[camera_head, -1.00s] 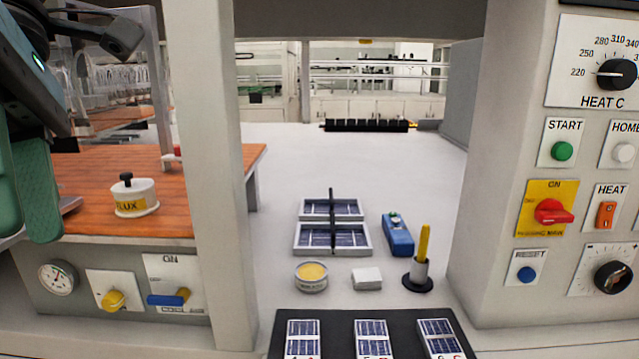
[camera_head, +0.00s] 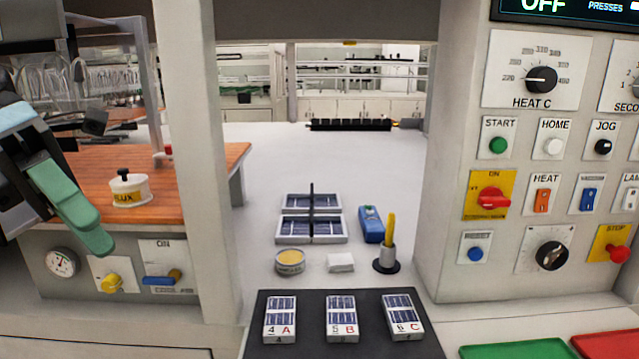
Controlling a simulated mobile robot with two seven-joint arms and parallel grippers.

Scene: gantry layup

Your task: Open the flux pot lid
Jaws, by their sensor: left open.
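The flux pot (camera_head: 130,193) is a small white tub with a yellow FLUX label. It stands on the brown wooden bench top at the left. Its lid (camera_head: 127,181) is on, with a black knob on top. My left gripper (camera_head: 90,235) comes in from the left with green fingers pointing down and right. It is open and empty, in front of and to the left of the pot, not touching it in the picture. My right gripper is out of view.
A pale post (camera_head: 197,150) stands right of the pot. A gauge (camera_head: 61,262), yellow knob and blue switch sit on the panel below. Solar cells (camera_head: 310,228), an open tin (camera_head: 290,261) and a blue tool (camera_head: 371,224) lie on the white table. A control panel (camera_head: 455,150) fills the right.

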